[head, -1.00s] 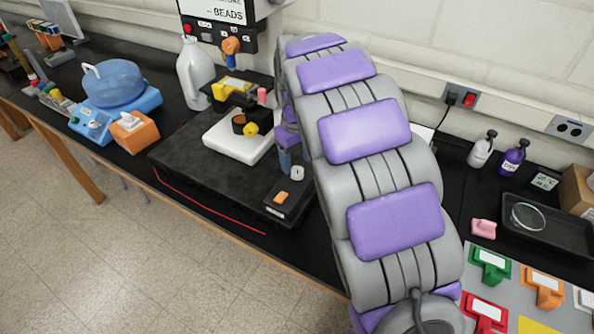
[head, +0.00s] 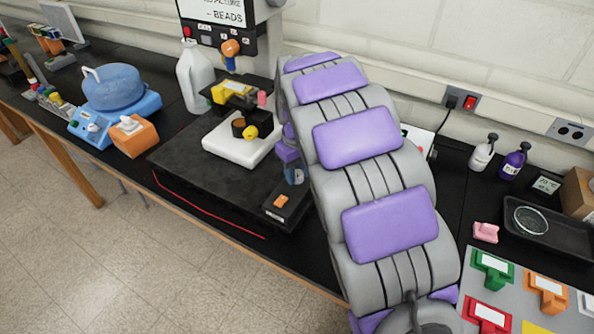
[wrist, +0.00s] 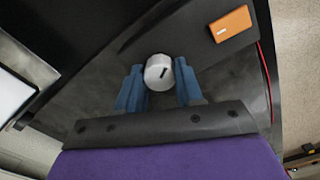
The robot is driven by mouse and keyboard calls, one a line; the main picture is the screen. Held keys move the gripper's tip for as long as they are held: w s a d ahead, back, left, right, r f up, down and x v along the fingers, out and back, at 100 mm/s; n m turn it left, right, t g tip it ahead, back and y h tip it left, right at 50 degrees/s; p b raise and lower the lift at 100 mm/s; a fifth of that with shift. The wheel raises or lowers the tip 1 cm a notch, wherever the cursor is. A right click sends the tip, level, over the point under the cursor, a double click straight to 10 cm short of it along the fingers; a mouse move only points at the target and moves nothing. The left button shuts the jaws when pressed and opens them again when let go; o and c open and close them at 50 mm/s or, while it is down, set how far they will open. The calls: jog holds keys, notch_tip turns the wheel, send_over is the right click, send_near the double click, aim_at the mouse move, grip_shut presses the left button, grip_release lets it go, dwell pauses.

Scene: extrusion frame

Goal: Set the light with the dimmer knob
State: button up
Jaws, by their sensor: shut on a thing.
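The dimmer knob (wrist: 158,72) is a small white round knob with a short dark mark. In the wrist view it sits between the two blue fingertips of my gripper (wrist: 159,86), which is shut on it from both sides. In the head view my gripper (head: 294,173) is down at the front right of the black base, over the knob's spot. The knob is mostly hidden there by the fingers. An orange rocker switch (head: 281,201) is just in front of the knob on the same dark panel; it also shows in the wrist view (wrist: 230,23).
A white platform (head: 240,145) with a dark ring and yellow knob stands on the black base (head: 190,170). A white jug (head: 194,78) and a sign panel are behind. A blue bath (head: 112,88) and orange box (head: 134,137) are left. My arm covers the middle.

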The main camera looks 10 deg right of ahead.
jog(key=c, duration=0.4)
jog(key=shift+o, duration=0.2)
jog(key=shift+p, duration=0.35)
jog(key=shift+r+m+p, duration=0.2)
jog(key=shift+m+p, duration=0.8)
jog(key=shift+p, duration=0.05)
jog(key=m+p, duration=0.2)
jog(key=shift+m+p, duration=0.3)
jog(key=shift+p, duration=0.1)
jog(key=m+p, duration=0.3)
jog(key=m, duration=0.1)
jog(key=shift+f, duration=0.1)
jog(key=shift+m+p, duration=0.75)
jog(key=shift+m, duration=0.15)
jog(key=shift+f, duration=0.1)
